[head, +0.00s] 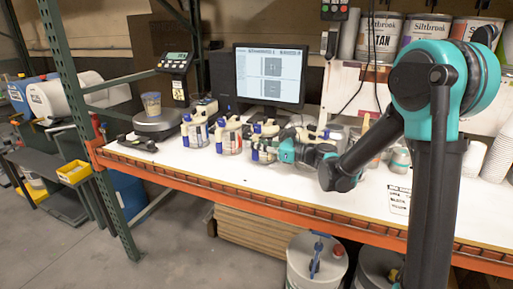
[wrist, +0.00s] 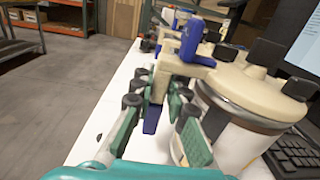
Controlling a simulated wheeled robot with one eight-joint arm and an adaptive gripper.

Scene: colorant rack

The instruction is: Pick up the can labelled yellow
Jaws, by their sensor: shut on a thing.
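In the wrist view, my gripper (wrist: 157,104) has its green-padded fingers on either side of the cream and blue spout part of a can (wrist: 232,130). It is shut on that part. The can has a pale body and a cream lid with dark knobs, and it stands just right of the fingers. In the head view, my gripper (head: 286,150) is at a can in the row on the bench, which it partly covers. No label reading yellow is legible on any can, so I cannot tell which colour this one is.
Similar cans (head: 229,137) stand close to the left on the white bench (head: 235,172). A monitor (head: 270,75) and keyboard (wrist: 297,152) are behind. A scale (head: 157,122) with a cup is farther left. The front strip of the bench is clear.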

